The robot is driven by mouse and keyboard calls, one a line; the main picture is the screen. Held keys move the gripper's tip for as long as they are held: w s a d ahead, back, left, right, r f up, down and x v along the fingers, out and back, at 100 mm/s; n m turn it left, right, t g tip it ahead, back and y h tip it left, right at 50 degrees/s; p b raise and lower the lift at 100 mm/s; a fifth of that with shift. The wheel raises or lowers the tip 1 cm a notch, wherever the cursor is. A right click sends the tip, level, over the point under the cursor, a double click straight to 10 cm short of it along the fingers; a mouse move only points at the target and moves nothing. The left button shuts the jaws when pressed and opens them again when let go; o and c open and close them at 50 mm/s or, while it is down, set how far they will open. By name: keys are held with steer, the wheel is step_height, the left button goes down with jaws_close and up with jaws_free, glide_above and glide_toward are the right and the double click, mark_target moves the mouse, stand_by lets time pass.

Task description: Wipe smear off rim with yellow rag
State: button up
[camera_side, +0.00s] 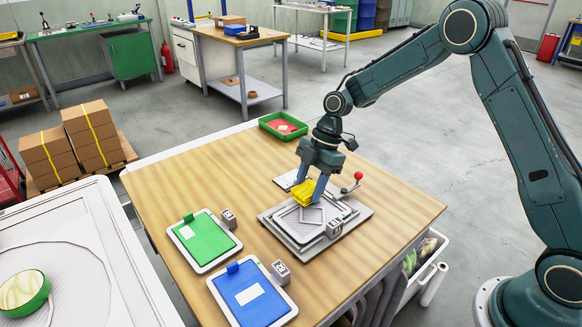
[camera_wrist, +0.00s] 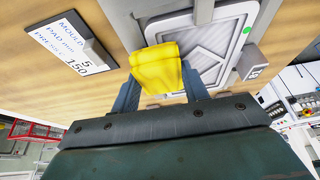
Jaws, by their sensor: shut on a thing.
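The yellow rag (camera_side: 303,195) is folded and held between the fingers of my gripper (camera_side: 309,192). In the wrist view the rag (camera_wrist: 157,67) hangs between the two blue-grey fingers of my gripper (camera_wrist: 159,76). The grey mould plate with a raised rim (camera_side: 285,237) lies on the wooden table. The rag is over the plate's far left part. In the wrist view it overlaps the left side of the light rim (camera_wrist: 222,82); I cannot tell if it touches. I make out no smear; the rag and fingers hide part of the rim.
A lever with a red knob (camera_side: 358,175) stands beside the plate. A small numbered block (camera_side: 334,229) sits at its near edge. A white printed card (camera_wrist: 77,42) lies beside it. Green (camera_side: 205,240) and blue (camera_side: 247,297) pads lie at left, a green tray (camera_side: 267,125) behind.

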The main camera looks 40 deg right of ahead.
steer(key=shift+d, duration=1.55)
step_height(320, 180, up, 8)
steer(key=shift+a, duration=0.15)
